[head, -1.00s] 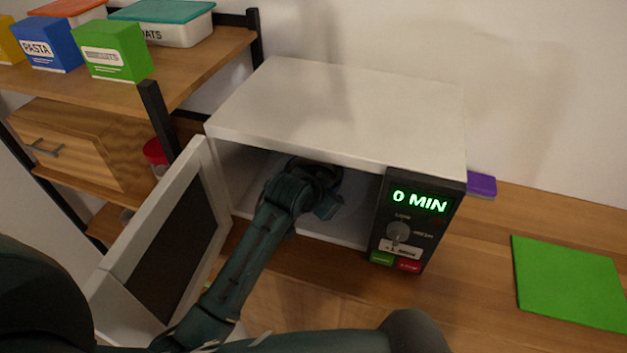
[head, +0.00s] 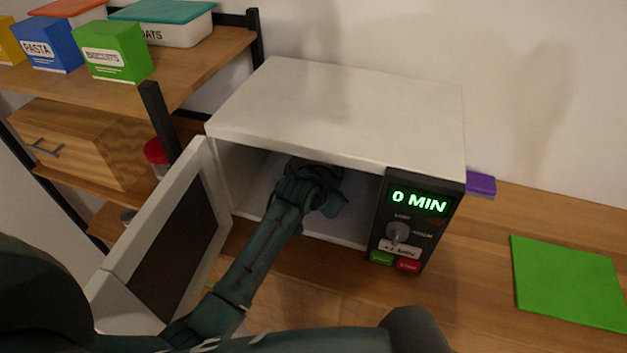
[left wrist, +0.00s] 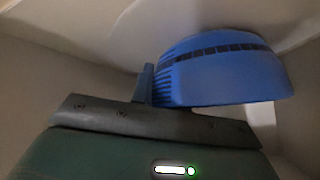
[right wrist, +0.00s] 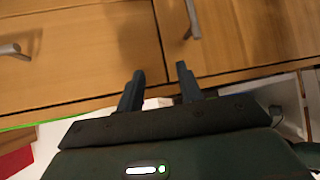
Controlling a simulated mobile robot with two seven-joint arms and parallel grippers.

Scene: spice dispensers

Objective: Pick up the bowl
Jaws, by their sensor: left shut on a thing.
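The blue bowl (left wrist: 225,72) with a dark patterned band shows in the left wrist view, tilted in that picture. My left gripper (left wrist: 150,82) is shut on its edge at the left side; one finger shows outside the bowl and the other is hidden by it. My right gripper (right wrist: 161,86) is open and empty in the right wrist view, in front of wooden drawers.
The microwave door (head: 165,240) stands open to the left of my left arm. The control panel (head: 412,222) reads 0 MIN. A green mat (head: 568,280) lies on the wooden counter at right. Shelves with boxes (head: 118,52) stand at left.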

